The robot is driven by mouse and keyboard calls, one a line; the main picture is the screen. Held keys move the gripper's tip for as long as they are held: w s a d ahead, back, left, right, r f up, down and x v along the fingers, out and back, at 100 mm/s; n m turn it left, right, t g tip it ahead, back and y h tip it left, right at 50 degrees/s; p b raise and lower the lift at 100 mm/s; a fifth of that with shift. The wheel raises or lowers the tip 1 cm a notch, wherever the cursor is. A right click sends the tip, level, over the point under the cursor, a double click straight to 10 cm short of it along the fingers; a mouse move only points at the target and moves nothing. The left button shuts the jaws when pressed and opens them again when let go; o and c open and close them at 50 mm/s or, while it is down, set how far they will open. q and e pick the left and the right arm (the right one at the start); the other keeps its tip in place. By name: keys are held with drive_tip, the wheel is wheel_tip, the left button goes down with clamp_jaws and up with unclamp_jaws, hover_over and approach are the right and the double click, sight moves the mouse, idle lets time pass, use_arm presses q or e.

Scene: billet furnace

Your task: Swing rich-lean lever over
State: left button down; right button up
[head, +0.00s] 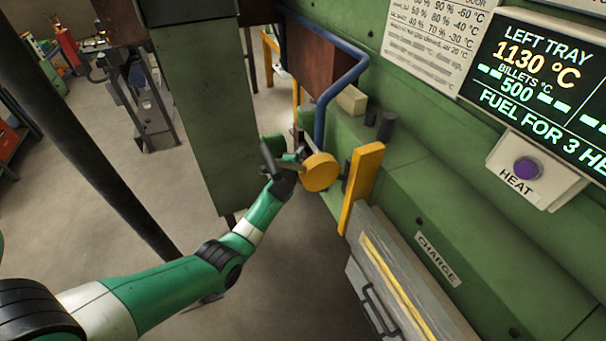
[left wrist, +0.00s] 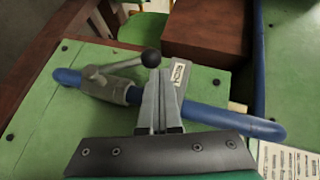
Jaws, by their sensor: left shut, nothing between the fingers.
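The lever shows in the left wrist view as a grey handle with a black ball knob (left wrist: 151,57). Its grey valve body (left wrist: 108,88) sits on a blue pipe (left wrist: 205,116) across a green panel. The handle points up and right from the valve body. My left gripper (left wrist: 160,75) is shut and empty. Its fingertips appear just below and right of the knob; I cannot tell whether they touch it. In the head view my left gripper (head: 298,156) is near the lower end of the blue pipe (head: 345,78), and the lever cannot be made out there. My right gripper is not in view.
A yellow disc (head: 321,172) and a yellow upright bar (head: 361,188) stand close to the left gripper. The green furnace body (head: 440,190) is to the right, with a purple HEAT button (head: 528,168). A green post (head: 200,110) stands left. Open floor lies below.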

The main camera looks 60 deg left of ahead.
use_arm(q)
drive_tip(key=p+v, duration=0.3)
drive_tip(key=v, duration=0.8)
drive_tip(key=shift+p, duration=0.4)
drive_tip(key=shift+r, duration=0.15)
